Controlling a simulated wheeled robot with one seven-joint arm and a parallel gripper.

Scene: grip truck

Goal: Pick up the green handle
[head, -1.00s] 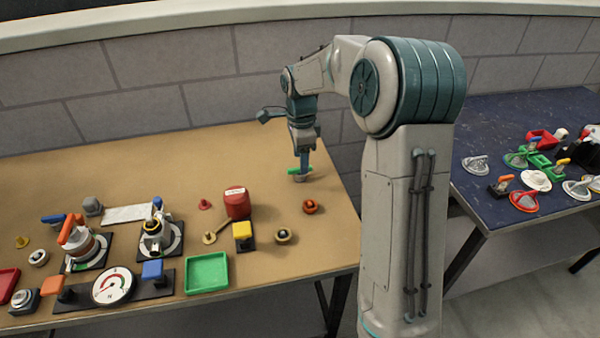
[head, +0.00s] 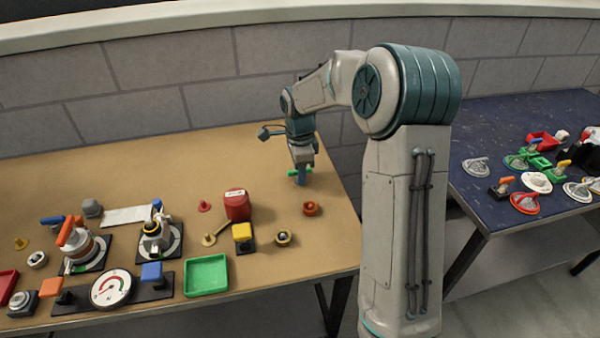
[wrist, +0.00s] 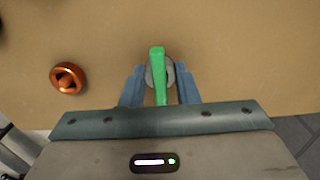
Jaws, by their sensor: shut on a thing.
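The green handle (wrist: 158,75) lies between the two blue fingers of my gripper (wrist: 160,88) in the wrist view, with a round grey base showing under it. In the head view the green handle (head: 294,173) is a small green bit at the fingertips of my gripper (head: 300,178), near the right end of the tan table. My gripper points down and is shut on the handle. The handle's base is mostly hidden by the fingers in the head view, and I cannot tell whether it touches the table.
An orange knob (head: 311,209) stands close by on the tan table (head: 330,240). A red block (head: 237,205), a yellow-topped block (head: 242,232) and a green tray (head: 206,275) are to the left. A blue table (head: 500,215) with several valves is at right.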

